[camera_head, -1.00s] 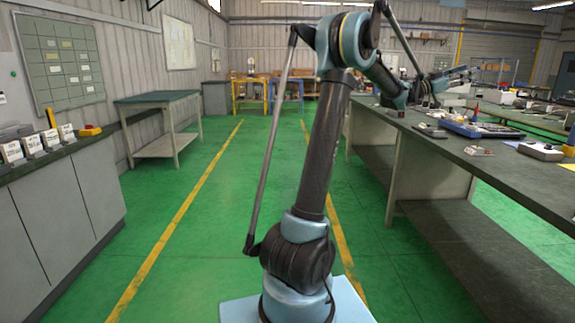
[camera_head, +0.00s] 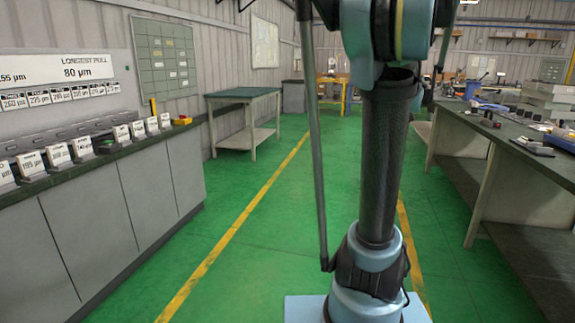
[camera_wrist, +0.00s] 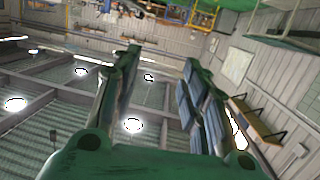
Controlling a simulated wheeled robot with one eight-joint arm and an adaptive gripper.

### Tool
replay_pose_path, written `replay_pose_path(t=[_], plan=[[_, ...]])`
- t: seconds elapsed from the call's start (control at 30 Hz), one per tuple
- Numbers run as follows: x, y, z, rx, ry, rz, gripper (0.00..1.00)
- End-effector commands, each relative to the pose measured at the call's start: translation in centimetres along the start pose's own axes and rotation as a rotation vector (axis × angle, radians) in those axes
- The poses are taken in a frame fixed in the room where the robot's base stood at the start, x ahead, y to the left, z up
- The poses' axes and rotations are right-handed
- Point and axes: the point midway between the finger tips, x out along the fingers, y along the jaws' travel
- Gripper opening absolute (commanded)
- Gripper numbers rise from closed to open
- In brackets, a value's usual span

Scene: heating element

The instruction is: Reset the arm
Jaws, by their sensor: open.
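My arm (camera_head: 380,165) stands upright in the middle of the head view, and its upper part runs out of the top edge. My gripper is not visible in the head view. In the wrist view, my gripper (camera_wrist: 161,58) has its two fingers spread apart with nothing between them. The wrist view looks tilted or upside down, with lit ceiling lamps (camera_wrist: 133,125) behind the fingers.
A grey counter (camera_head: 105,220) with labelled cards stands at left, under a sign reading "LONGEST PULL 80 µm" (camera_head: 85,67). A long workbench (camera_head: 530,165) with tools stands at right. A green-topped table (camera_head: 243,95) stands farther back. Green floor between is clear.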

Motion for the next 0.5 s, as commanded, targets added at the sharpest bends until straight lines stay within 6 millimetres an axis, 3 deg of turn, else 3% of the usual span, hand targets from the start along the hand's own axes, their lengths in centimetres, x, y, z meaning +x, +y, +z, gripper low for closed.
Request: replay_pose_path(t=[0.03, 0.2, 0.3, 0.5], plan=[[-1.6, -2.3, 1.8, -0.005, -0.047, -0.051, 0.41], [-6.9, -8.4, 8.3, -0.024, -0.226, -0.193, 0.41], [-10.6, -11.2, 12.4, -0.042, -0.340, -0.261, 0.41], [-18.6, -14.7, 21.0, -0.090, -0.575, -0.357, 0.41]])
